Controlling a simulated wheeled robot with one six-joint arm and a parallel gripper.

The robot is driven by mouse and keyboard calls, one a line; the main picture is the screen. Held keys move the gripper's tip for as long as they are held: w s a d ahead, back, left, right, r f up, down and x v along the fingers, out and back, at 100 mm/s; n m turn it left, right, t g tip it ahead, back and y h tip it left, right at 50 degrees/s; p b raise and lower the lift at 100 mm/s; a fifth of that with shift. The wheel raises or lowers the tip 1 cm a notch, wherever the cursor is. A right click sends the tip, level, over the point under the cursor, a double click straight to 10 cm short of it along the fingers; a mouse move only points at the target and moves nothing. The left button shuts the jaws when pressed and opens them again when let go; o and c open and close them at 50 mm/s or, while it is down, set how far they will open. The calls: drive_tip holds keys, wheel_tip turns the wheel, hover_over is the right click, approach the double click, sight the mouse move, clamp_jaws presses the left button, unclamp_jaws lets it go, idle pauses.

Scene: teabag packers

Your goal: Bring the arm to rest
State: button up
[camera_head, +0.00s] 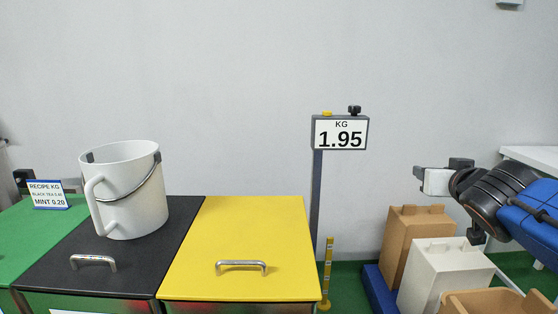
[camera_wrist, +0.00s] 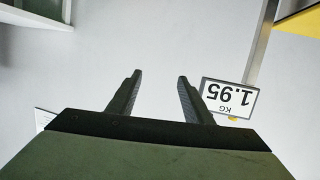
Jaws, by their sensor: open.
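My gripper (camera_wrist: 159,76) is open in the wrist view, with its two dark fingers apart and nothing between them. Only pale wall shows behind the gap. In the head view my arm reaches in from the right edge, and its end (camera_head: 421,177) is raised in the air above the boxes, pointing left. The fingers are too small to make out clearly there. Nothing hangs from the gripper.
A white bucket (camera_head: 126,190) stands on the black lid (camera_head: 60,264), beside a yellow lid (camera_head: 240,235). A brown box (camera_head: 407,238) and white box (camera_head: 440,278) stand below my arm.

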drive_tip(key=s+a+f+n+g+y, duration=0.1)
drive_tip(key=s+a+f+g, duration=0.2)
drive_tip(key=s+f, duration=0.7)
drive_tip(key=s+a+f+n+g+y, duration=0.1)
drive_tip(key=s+a+f+g+y, duration=0.1)
drive_tip(key=s+a+f+g, duration=0.2)
drive_tip(key=s+f+g, duration=0.3)
drive_tip(key=s+f, duration=0.3)
drive_tip(key=f, duration=0.3)
drive_tip(key=shift+a+f, duration=0.2)
drive_tip(key=shift+f, duration=0.1)
drive_tip(key=shift+w+r, duration=0.1)
